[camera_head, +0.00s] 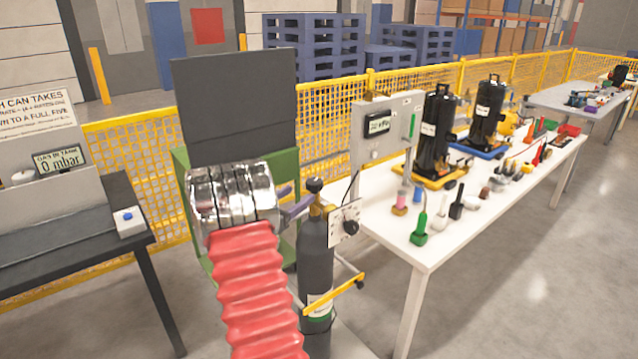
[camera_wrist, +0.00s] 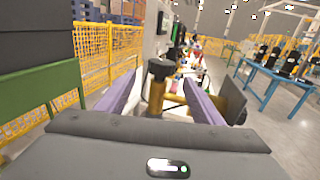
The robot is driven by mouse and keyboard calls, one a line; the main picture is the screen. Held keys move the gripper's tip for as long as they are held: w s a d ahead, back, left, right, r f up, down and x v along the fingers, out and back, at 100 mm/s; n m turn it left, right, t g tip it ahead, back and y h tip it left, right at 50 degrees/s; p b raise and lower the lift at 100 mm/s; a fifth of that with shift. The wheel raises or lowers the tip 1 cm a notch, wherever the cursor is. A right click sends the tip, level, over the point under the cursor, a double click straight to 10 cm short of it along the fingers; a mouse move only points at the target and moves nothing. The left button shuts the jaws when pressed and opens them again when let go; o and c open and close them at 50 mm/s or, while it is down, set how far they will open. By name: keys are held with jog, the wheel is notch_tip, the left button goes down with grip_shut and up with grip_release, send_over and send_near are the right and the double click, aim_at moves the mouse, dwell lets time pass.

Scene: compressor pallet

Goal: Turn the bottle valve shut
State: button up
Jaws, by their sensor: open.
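The bottle valve has a black round knob (camera_head: 314,185) on a brass body (camera_head: 319,207). It tops an upright dark grey gas bottle (camera_head: 313,255). My gripper (camera_head: 303,203) reaches toward the valve from the left, its purple fingers partly hidden behind the wrist. In the wrist view my open gripper (camera_wrist: 160,80) has one finger on each side of the knob (camera_wrist: 161,69). Gaps show between the knob and both fingers. The brass body (camera_wrist: 156,97) shows below the knob. I cannot tell whether the knob is fully between the fingertips or beyond them.
A plate with gauge fittings (camera_head: 345,222) sits right of the valve. A yellow bar (camera_head: 335,295) crosses the bottle. A white table (camera_head: 400,245) with pumps and tools stands to the right. A green-framed stand (camera_head: 287,165) and yellow mesh fence (camera_head: 140,150) lie behind my gripper.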

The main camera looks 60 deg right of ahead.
aim_at(320, 181)
jog(key=x, duration=1.2)
jog(key=shift+s+d, duration=0.1)
jog(key=shift+d, duration=0.25)
